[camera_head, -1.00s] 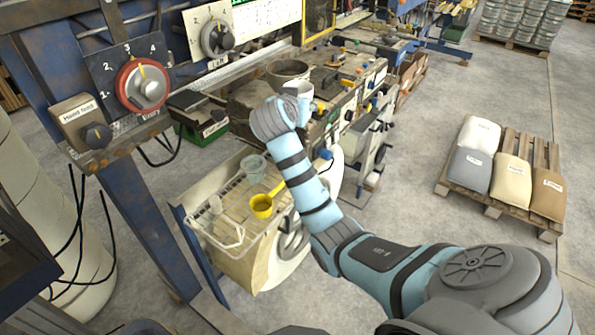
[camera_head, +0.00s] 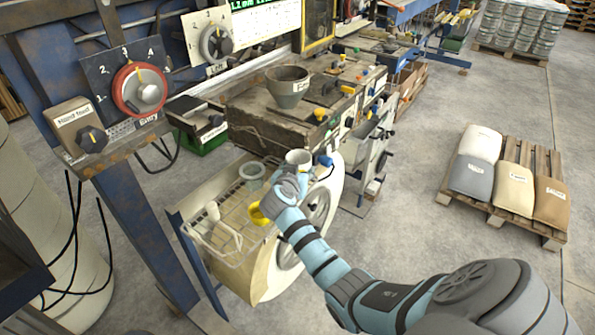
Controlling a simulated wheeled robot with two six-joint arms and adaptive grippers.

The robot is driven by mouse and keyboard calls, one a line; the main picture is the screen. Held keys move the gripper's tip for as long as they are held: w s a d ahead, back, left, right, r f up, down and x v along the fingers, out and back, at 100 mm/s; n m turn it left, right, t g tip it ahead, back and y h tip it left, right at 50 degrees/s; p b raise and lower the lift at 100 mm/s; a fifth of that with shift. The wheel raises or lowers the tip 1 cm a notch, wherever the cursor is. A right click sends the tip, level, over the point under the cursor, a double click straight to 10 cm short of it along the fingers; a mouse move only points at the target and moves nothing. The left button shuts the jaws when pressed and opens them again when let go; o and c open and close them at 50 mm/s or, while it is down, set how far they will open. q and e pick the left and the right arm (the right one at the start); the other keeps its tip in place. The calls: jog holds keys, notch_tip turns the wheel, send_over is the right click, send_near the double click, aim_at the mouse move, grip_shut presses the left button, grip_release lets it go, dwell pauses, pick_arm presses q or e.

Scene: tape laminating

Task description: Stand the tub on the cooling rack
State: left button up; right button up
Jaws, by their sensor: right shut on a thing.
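A small pale grey tub (camera_head: 299,158) is held upright in my right gripper (camera_head: 291,173); its rim and part of its side show. The gripper is shut on it, with the fingers partly hidden behind my own wrist. The cooling rack (camera_head: 230,237) is a wire grid at the lower left, on a cream-coloured machine body. The held tub is at the rack's upper right, and I cannot tell how high above it. My left gripper is not in view.
On the rack stand a grey-green tub (camera_head: 252,174), a yellow ladle (camera_head: 258,214) partly behind my wrist, and a small whitish item (camera_head: 212,211). The rack's middle has bare wire.

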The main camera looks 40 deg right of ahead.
jog(key=o, duration=1.2)
jog(key=shift+r, duration=0.1)
jog(key=p+v, duration=0.1)
jog(key=v, duration=1.1)
jog(key=shift+r, duration=0.1)
jog(key=shift+d, duration=0.1)
